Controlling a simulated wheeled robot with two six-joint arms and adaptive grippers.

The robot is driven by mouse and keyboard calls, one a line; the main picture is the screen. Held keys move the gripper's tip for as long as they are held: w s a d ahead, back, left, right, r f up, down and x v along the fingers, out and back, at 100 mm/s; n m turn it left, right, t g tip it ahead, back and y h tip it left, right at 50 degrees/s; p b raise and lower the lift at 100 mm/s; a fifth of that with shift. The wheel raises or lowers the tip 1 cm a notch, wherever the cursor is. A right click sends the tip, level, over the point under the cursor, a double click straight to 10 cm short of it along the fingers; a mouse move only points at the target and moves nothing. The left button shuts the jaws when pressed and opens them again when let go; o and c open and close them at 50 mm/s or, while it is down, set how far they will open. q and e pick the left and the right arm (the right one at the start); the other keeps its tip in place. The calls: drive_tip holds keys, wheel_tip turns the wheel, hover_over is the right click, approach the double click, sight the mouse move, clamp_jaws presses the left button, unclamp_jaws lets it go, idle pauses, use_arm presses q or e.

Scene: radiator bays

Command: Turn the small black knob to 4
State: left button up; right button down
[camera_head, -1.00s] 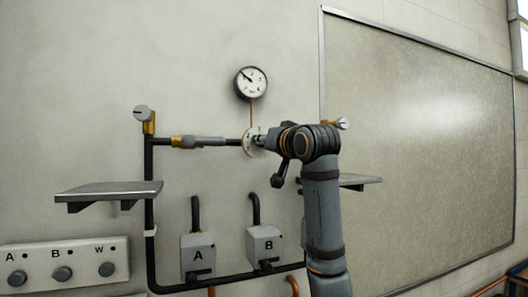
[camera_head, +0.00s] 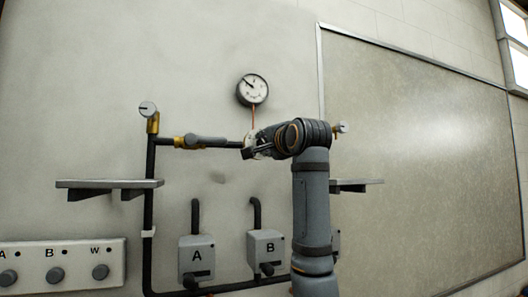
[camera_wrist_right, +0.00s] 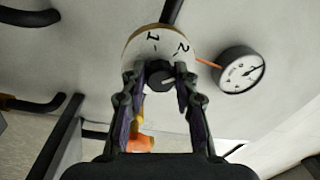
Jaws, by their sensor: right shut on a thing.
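The small black knob (camera_wrist_right: 158,74) sits in the middle of a round white dial (camera_wrist_right: 150,40) on the wall, seen in the right wrist view. The numbers 1 and 2 show on the dial; the rest of its face is hidden. A short pale mark on the knob points to the right in that view, not at a number I can read. My right gripper (camera_wrist_right: 159,80) is shut on the knob, with one finger on each side. In the head view the right gripper (camera_head: 254,147) covers most of the dial. My left gripper is not in view.
A pressure gauge (camera_head: 252,89) hangs just above the dial. A valve with a grey lever (camera_head: 205,139) lies left of it on the pipe.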

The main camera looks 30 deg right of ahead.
drive_tip(key=m+b, duration=0.2)
drive_tip(key=m, duration=0.3)
drive_tip(key=shift+f+h, duration=0.1)
drive_tip(key=shift+h, duration=0.3)
drive_tip(key=m+b, duration=0.1)
drive_tip(key=m, duration=0.4)
drive_tip(key=shift+a+g, duration=0.1)
drive_tip(key=shift+g, duration=0.2)
drive_tip(key=m, duration=0.5)
drive_tip(key=shift+w+m+g+h+b, duration=0.15)
drive_tip(key=shift+m+g+h+b, duration=0.15)
drive_tip(key=shift+b, duration=0.1)
drive_tip(key=m, duration=0.5)
drive_tip(key=shift+m+g, duration=0.3)
drive_tip(key=c, duration=1.4)
unclamp_jaws()
drive_tip(key=o, duration=0.4)
drive_tip(key=shift+s+r, duration=0.2)
